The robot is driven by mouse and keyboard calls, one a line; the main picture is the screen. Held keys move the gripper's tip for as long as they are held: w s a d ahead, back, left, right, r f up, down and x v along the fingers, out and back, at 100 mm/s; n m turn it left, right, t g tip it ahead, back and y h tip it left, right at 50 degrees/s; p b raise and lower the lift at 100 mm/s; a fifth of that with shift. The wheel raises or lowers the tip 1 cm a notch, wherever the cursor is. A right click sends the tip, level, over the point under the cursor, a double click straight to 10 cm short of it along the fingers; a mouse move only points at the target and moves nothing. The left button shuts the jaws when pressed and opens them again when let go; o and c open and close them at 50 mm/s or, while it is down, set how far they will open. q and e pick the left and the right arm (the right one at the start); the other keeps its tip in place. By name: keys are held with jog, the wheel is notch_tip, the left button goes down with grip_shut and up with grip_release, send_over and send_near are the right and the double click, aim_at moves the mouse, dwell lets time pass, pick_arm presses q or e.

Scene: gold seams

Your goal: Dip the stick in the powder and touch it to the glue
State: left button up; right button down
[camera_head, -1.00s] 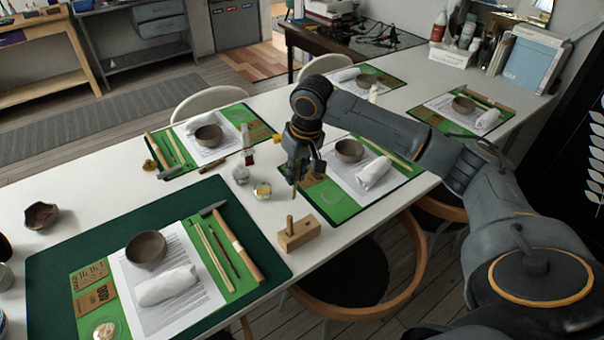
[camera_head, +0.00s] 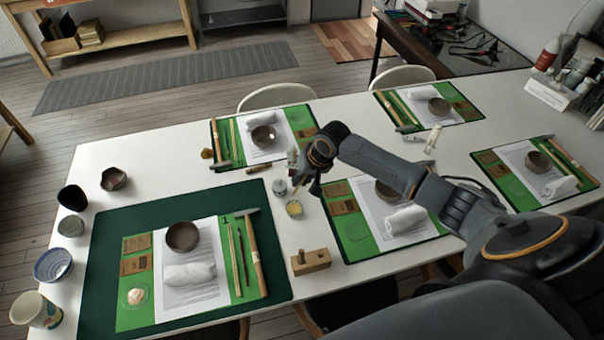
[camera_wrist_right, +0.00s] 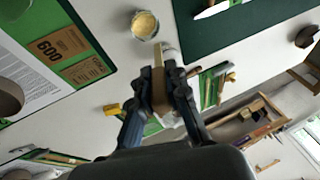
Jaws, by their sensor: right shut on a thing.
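My right gripper (camera_head: 309,187) is shut on a light wooden stick (camera_wrist_right: 158,76), seen between its fingers in the right wrist view. The stick points toward a small round jar of yellow powder (camera_wrist_right: 144,24), with its tip apart from the jar in that picture. The jar also shows in the head view (camera_head: 294,209), just below and left of the gripper. In the head view the stick is hard to make out. A round clear dish with a pale blob (camera_head: 136,297) lies on the near green mat; I cannot tell whether it is the glue. My left gripper is not in view.
A glass jar (camera_head: 280,187) stands beside the powder jar. A wooden block (camera_head: 311,261) stands nearer. A brown bowl (camera_head: 183,236), a rolled white cloth (camera_head: 190,274) and a hammer (camera_head: 253,255) lie on the near mat. Bowls and cups line the left table edge.

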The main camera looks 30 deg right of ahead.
jog(key=shift+a+f+b, duration=0.15)
jog(key=shift+f+b, duration=0.35)
jog(key=shift+f, duration=0.1)
jog(key=shift+f+b, duration=0.35)
jog(key=shift+b, duration=0.05)
jog(key=shift+f+b, duration=0.65)
jog(key=shift+b, duration=0.1)
jog(key=shift+f+b, duration=0.85)
jog(key=shift+b, duration=0.1)
jog(key=shift+f, duration=0.85)
jog(key=shift+f+b, duration=0.3)
jog(key=shift+f, duration=0.05)
